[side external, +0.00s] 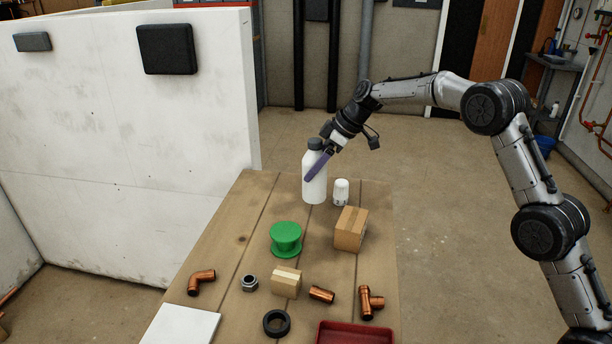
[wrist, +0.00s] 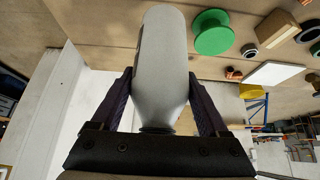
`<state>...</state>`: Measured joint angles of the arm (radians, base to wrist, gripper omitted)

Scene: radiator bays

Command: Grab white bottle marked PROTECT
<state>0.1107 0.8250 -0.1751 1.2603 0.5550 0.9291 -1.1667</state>
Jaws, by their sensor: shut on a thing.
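A white bottle (side external: 314,187) with a dark cap stands upright at the far end of the wooden table. No PROTECT marking can be read on it in either view. My gripper (side external: 318,165) reaches it from the upper right and is shut on it, below the cap. In the wrist view the pale bottle (wrist: 163,70) sits between the two dark fingers of my gripper (wrist: 163,88), one finger on each side. Whether its base touches the table is hard to tell.
A small white container (side external: 341,192) stands close to the bottle's right. A cardboard box (side external: 351,229), a green spool (side external: 286,239) and several copper fittings lie nearer. A red tray (side external: 354,333) is at the front. A white wall (side external: 130,150) rises to the left.

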